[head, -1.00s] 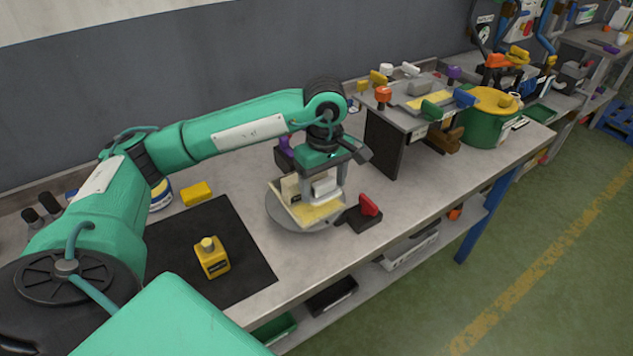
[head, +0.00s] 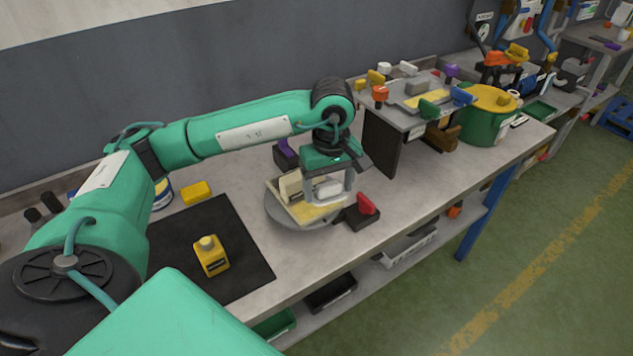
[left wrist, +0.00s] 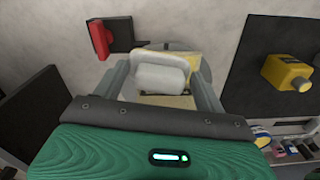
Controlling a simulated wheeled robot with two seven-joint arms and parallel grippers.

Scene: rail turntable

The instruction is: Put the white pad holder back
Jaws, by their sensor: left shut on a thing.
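The white pad holder (head: 328,189) is between the fingers of my left gripper (head: 330,194), above the yellow-and-cream tray on the round grey turntable (head: 290,221). My left gripper is shut on it; I cannot tell whether the holder touches the tray. In the left wrist view the white pad holder (left wrist: 160,76) lies across between the two fingertips (left wrist: 163,84), with the turntable behind it. My right gripper is not in view.
A red-and-black holder (head: 364,207) stands just right of the turntable, a purple one (head: 286,153) behind it. A raised grey stand (head: 402,117) with several coloured holders is at the right.

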